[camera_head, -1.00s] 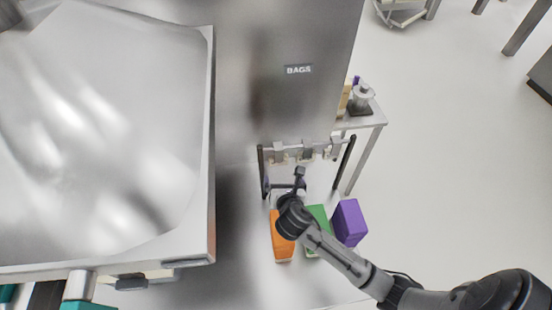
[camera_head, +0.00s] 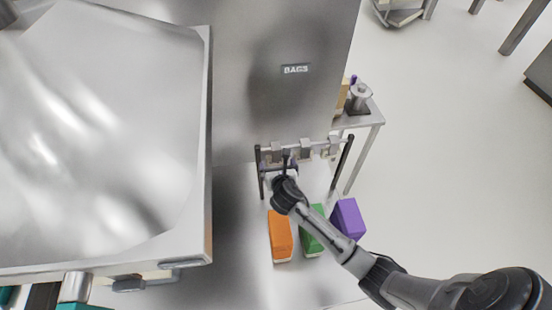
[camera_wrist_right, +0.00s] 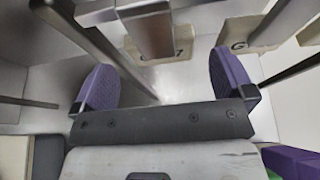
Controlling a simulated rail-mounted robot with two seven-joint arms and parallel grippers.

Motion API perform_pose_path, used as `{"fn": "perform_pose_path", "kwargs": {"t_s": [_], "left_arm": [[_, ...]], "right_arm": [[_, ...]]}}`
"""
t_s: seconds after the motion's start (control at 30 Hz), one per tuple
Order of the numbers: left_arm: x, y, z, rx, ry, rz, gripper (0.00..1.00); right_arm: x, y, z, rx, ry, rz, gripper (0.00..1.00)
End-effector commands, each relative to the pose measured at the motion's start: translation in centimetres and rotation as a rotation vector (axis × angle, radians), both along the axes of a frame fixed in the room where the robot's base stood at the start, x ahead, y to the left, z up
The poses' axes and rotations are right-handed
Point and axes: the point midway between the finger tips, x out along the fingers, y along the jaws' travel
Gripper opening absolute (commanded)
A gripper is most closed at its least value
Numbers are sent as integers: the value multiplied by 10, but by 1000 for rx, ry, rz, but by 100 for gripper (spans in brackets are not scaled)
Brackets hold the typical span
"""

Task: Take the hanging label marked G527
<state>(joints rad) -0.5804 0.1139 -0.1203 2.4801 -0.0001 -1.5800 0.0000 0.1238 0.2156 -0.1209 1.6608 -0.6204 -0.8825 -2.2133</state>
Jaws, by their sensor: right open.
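A rail rack (camera_head: 318,145) carries several hanging labels under metal clips; their writing is too small to read in the head view. In the right wrist view, a pale label (camera_wrist_right: 178,48) hangs ahead between my fingers, partly covered by a metal clip; its writing is mostly hidden, with a "7" at its right end. A second label (camera_wrist_right: 238,46), to the right, shows a "G"; the rest is hidden. I cannot tell which is G527. My right gripper (camera_head: 285,162) is at the rack's left part. Its purple-padded fingers (camera_wrist_right: 164,70) are open and empty. My left gripper is not in view.
Orange (camera_head: 280,233), green (camera_head: 313,228) and purple (camera_head: 348,218) boxes stand below the rack. A large metal bin (camera_head: 208,150) fills the left. A panel marked BAGS (camera_head: 296,69) stands behind. A small side table (camera_head: 372,120) is to the right.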

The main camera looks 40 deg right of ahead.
Motion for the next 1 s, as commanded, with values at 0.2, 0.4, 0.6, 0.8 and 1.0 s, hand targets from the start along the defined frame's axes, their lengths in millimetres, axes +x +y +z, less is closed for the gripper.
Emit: {"fn": "perform_pose_path", "kwargs": {"t_s": [0.2, 0.4, 0.6, 0.8, 1.0], "left_arm": [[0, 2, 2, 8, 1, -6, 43], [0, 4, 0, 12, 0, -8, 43], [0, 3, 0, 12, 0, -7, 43], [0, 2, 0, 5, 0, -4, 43], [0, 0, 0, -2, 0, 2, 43]], "right_arm": [[21, -14, -9, 1, -1, -2, 100], [35, -22, -17, 0, 0, 0, 100], [38, -24, -18, 0, -1, 1, 100], [38, -24, -18, 0, 0, 1, 93], [38, -24, -18, 0, 0, 1, 74]]}}
